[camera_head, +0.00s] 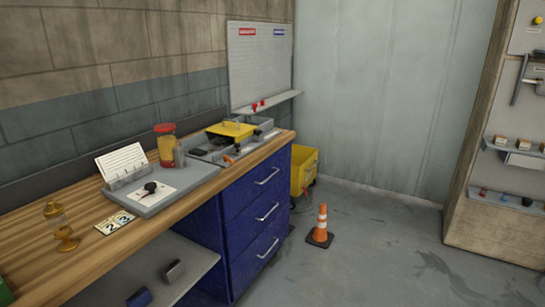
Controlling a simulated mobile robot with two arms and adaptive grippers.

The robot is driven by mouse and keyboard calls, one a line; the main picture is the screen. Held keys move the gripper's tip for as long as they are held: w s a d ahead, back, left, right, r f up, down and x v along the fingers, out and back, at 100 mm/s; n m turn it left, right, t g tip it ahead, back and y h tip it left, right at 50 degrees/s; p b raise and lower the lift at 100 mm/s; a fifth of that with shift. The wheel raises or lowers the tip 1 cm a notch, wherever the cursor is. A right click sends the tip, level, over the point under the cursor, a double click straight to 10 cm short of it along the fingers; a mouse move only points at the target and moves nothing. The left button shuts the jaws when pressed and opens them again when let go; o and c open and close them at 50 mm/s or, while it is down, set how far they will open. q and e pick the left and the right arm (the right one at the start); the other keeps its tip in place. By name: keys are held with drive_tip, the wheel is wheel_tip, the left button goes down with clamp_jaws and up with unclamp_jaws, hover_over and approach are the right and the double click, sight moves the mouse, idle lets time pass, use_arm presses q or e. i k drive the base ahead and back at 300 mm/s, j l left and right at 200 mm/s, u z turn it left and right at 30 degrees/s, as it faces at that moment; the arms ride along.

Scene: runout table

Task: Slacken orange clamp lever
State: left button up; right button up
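A small orange piece (228,159) shows at the front edge of the grey fixture (205,152) on the wooden bench top. It may be the orange clamp lever, but it is too small to tell its shape or whether it is tight or slack. A yellow part (231,129) with a handle sits at the back of the fixture, with small black parts around it. Neither of my grippers is in view.
Blue drawers (256,218) are beneath. A traffic cone (320,226) and yellow bin (304,171) stand beyond. Open floor lies right.

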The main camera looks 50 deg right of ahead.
sight(226, 159)
drive_tip(key=z, duration=1.15)
